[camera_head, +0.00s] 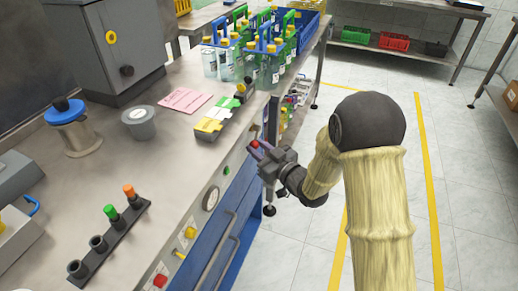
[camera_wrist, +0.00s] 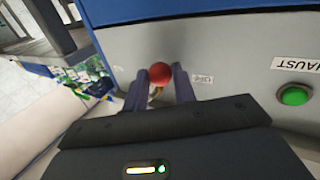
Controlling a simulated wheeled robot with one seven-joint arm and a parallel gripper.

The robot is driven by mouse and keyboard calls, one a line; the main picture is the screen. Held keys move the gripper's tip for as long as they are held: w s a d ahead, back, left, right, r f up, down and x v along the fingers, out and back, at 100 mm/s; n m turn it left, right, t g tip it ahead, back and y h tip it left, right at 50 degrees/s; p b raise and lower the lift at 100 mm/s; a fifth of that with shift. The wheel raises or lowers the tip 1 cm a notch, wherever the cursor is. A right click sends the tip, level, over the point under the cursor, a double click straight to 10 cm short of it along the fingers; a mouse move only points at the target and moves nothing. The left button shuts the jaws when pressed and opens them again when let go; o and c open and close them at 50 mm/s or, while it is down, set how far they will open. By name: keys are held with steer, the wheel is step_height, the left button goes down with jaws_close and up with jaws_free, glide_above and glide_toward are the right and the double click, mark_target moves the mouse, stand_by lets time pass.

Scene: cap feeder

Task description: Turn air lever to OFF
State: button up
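The air lever shows as a red ball knob (camera_wrist: 160,74) on the grey front panel of the bench in the wrist view. A bit of yellow shows just below the knob. My gripper (camera_wrist: 161,80) has one finger on each side of the knob, with hardly any gap, and looks shut on it. In the head view my gripper (camera_head: 262,151) is at the bench's front edge, with the red knob (camera_head: 255,144) at its fingertips. The rest of the lever is hidden. A small white label (camera_wrist: 203,79) sits right of the fingers; its text is hard to read.
In the head view, a gauge (camera_head: 212,197) and a yellow knob (camera_head: 190,232) sit nearer along the panel. The floor (camera_head: 290,235) beside the bench is clear.

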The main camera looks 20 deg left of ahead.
steer(key=shift+s+r+m+p, duration=0.15)
steer(key=shift+r+m+p, duration=0.3)
steer(key=shift+p, duration=0.45)
steer(key=shift+s+m+g+h+p, duration=0.15)
steer(key=shift+m+g+h+p, duration=0.25)
steer(key=shift+p, duration=0.35)
steer(key=o, duration=0.7)
steer(key=shift+s, duration=0.1)
